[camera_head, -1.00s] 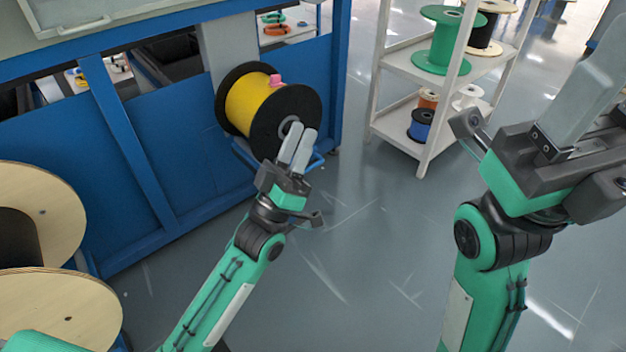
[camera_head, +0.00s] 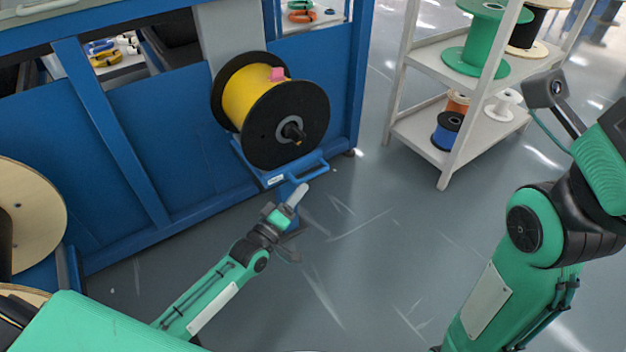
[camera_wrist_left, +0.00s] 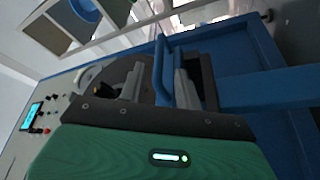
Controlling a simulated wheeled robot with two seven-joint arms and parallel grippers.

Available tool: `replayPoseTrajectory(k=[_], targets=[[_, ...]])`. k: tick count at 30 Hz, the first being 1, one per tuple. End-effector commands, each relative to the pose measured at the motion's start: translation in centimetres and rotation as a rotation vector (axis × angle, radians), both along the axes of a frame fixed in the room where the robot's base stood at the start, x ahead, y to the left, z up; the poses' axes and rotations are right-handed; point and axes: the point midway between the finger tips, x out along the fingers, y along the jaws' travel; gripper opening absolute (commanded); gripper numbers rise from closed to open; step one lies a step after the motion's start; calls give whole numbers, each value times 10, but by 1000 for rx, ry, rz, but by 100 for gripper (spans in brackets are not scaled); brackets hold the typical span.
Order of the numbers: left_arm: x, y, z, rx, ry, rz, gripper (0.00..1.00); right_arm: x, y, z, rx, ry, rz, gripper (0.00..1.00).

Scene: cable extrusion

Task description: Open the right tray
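The blue tray (camera_head: 265,176) is under a black-flanged spool of yellow cable (camera_head: 247,95) on the front of the blue machine. Its blue handle (camera_head: 310,166) sticks out toward the lower right. My left gripper (camera_head: 297,194) is just below the handle in the head view. In the left wrist view the two fingers (camera_wrist_left: 158,86) stand apart, with the blue handle (camera_wrist_left: 161,68) showing between them. I cannot tell whether either finger touches it. My right arm is at the right edge, and its fingers are out of view.
A white shelf rack (camera_head: 447,165) with green, blue, orange and white spools stands to the right. Large wooden reels (camera_head: 30,215) are at the left edge. The grey floor (camera_head: 390,260) in front of the tray is clear.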

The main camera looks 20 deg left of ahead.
Motion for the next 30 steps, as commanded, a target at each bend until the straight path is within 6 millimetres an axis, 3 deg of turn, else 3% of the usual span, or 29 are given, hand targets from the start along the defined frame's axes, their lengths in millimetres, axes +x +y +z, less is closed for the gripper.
replayPoseTrajectory(k=[6,12,25,30], targets=[[38,-13,6,-2,-3,0,34,-4,0,-14,11,-10,6,50],[58,-19,11,-1,-2,0,34,-6,1,-19,14,-14,6,50],[64,-21,15,0,0,-1,34,-7,2,-19,13,-14,6,50],[64,-21,15,1,0,0,1,-7,1,-19,14,-15,6,50]])
